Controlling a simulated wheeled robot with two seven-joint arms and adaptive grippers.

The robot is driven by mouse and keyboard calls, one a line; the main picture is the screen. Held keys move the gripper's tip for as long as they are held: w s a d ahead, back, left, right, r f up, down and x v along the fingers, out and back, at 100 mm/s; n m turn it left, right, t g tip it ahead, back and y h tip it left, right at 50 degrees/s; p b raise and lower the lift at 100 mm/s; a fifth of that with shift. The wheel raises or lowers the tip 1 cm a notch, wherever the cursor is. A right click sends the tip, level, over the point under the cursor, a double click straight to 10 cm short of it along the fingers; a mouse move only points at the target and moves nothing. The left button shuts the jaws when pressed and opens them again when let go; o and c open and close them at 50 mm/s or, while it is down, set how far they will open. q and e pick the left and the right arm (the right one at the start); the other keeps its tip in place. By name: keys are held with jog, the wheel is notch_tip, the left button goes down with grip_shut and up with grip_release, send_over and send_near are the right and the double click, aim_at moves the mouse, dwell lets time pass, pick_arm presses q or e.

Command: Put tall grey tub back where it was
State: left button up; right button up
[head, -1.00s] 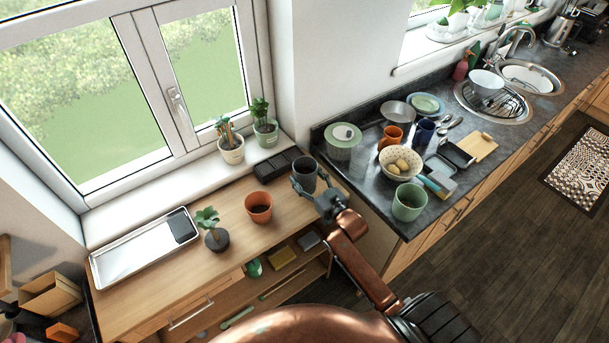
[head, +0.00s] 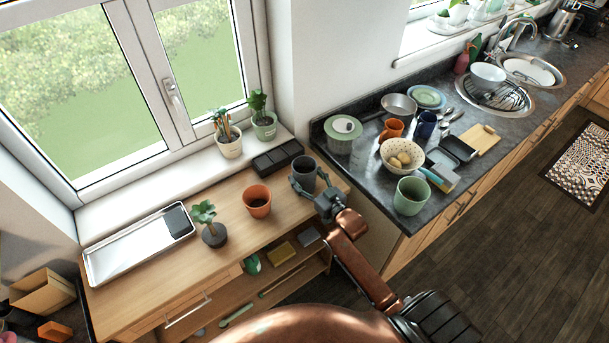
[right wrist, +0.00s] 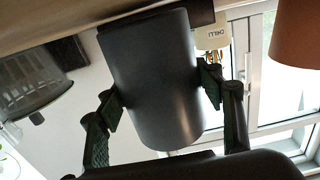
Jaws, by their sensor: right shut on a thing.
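The tall grey tub (head: 304,171) is a dark grey pot at the right end of the wooden table, upright in the head view. My right gripper (head: 318,191) is shut on it from the near side. In the right wrist view the tub (right wrist: 155,80) sits between the two fingers (right wrist: 165,93), with a pad on each side. Its base is at or very near the tabletop; I cannot tell if it touches. My left gripper is not in view.
A terracotta pot (head: 257,201) stands left of the tub, and a small plant (head: 204,214) further left. A black segmented tray (head: 277,158) lies behind it. A metal tray (head: 125,252) is at the left. The crowded counter (head: 375,190) is to the right.

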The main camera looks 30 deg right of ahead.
jog(key=shift+f, duration=0.5)
jog(key=o, duration=1.3)
jog(key=shift+o, duration=1.4)
jog(key=s, duration=1.2)
jog(key=shift+d, duration=0.45)
